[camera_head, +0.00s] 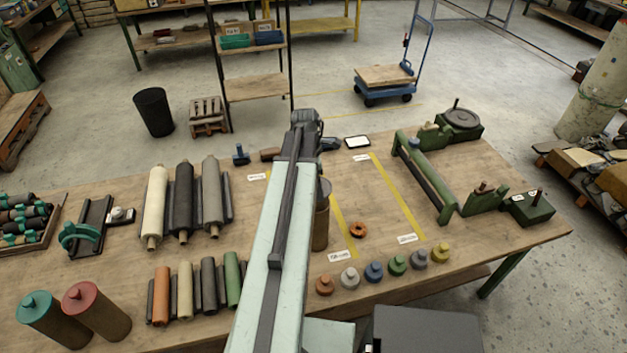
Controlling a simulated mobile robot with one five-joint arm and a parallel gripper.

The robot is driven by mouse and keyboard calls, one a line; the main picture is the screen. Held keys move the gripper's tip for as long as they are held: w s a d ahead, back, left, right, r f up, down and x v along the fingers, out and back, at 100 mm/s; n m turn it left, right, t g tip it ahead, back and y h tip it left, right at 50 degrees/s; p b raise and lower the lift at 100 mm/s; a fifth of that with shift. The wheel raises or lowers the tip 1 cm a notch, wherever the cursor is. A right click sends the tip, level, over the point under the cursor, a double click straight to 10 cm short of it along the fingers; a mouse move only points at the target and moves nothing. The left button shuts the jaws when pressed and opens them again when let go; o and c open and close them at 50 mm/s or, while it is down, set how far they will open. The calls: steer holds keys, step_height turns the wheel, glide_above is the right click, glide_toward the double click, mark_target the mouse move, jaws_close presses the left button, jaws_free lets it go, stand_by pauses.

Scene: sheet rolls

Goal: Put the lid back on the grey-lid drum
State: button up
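A brown drum (321,228) stands upright on the workbench, partly hidden behind my arm. A grey round shape (325,187) shows at its top; I cannot tell whether it is a seated lid. My arm runs up the middle of the view to a dark joint at its far end. The fingers of my gripper cannot be made out, nor whether they hold anything.
Sheet rolls (184,200) lie to the left. A green roller stand (425,175) is at the right. Bare bench (375,210) lies between the yellow strips.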

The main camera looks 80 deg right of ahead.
steer(key=shift+s, duration=0.25)
steer(key=shift+w+f, duration=0.15)
steer(key=shift+w, duration=0.15)
step_height(320, 180, down, 6)
steer(key=b, duration=0.6)
steer(key=shift+f+b, duration=0.2)
steer(key=shift+b, duration=0.15)
stand_by(1.2)
steer(key=shift+s, duration=0.1)
steer(key=o, duration=0.9)
steer(key=shift+o, duration=0.2)
steer(key=shift+r, duration=0.1)
